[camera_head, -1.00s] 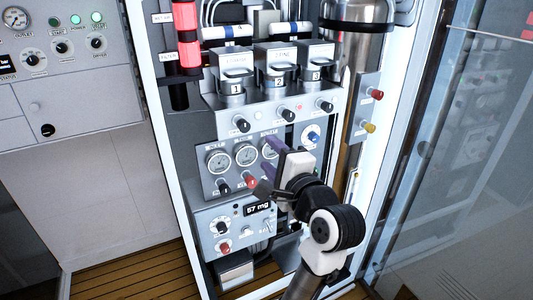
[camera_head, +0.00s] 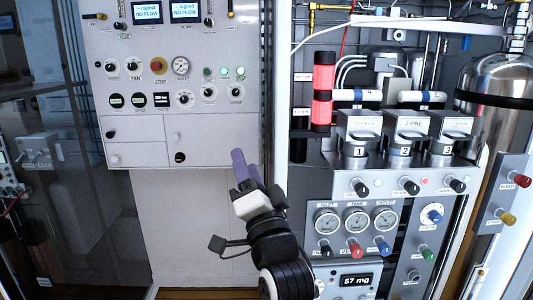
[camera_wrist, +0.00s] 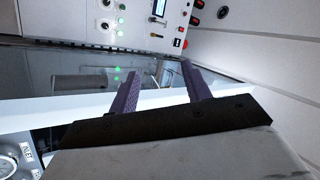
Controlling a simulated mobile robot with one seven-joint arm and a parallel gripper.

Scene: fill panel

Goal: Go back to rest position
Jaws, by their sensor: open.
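My gripper (camera_head: 243,167) shows in the head view at the picture's middle, in front of the blank lower part of the left cabinet and left of the fill panel (camera_head: 372,258). In the wrist view, its two purple fingers (camera_wrist: 160,88) stand well apart with nothing between them. I see no contact with any knob or valve. My arm's dark joints below it hide part of the cabinet edge.
The left control panel (camera_head: 213,50) has two NO FLOW screens, knobs and green lights. A glass door (camera_head: 65,180) is at left.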

